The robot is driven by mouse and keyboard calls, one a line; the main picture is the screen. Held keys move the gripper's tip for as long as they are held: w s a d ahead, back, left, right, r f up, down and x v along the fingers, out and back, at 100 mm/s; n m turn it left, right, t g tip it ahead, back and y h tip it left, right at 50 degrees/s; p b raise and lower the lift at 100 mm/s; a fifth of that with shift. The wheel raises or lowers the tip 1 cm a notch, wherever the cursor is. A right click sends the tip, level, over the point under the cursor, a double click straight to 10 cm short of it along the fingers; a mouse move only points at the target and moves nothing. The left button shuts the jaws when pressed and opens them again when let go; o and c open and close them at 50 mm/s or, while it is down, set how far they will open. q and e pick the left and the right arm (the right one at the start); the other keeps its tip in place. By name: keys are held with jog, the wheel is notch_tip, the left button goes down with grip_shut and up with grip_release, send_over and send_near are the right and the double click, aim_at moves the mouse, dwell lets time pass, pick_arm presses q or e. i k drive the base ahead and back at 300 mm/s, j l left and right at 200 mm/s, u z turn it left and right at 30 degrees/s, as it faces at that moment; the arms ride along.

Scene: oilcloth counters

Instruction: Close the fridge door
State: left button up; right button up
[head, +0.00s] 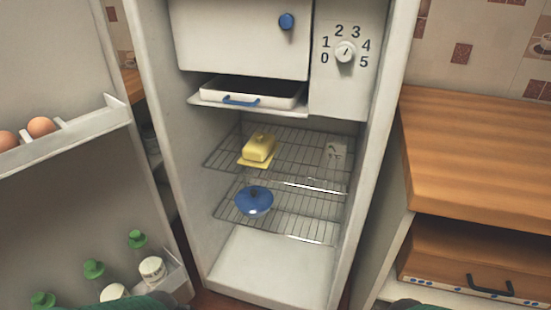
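The fridge (221,221) stands open in front of me, its white interior in plain view. The fridge door (68,180) is swung wide open to the left side of the head view, its inner face with shelves toward me. A green part at the bottom left edge and another at the bottom right edge look like pieces of my arms. Neither gripper's fingers can be seen in the head view, so neither appears to touch the door.
Eggs (41,127) sit on the door's upper shelf, and green-capped bottles (139,240) and jars on its lower one. A wooden counter (480,150) adjoins at right.

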aim_at(71, 199)
jog(key=k+j, duration=0.35)
jog(key=j, duration=0.3)
jog(key=k+j+u, duration=0.1)
jog(key=k+j, duration=0.1)
jog(key=j, duration=0.1)
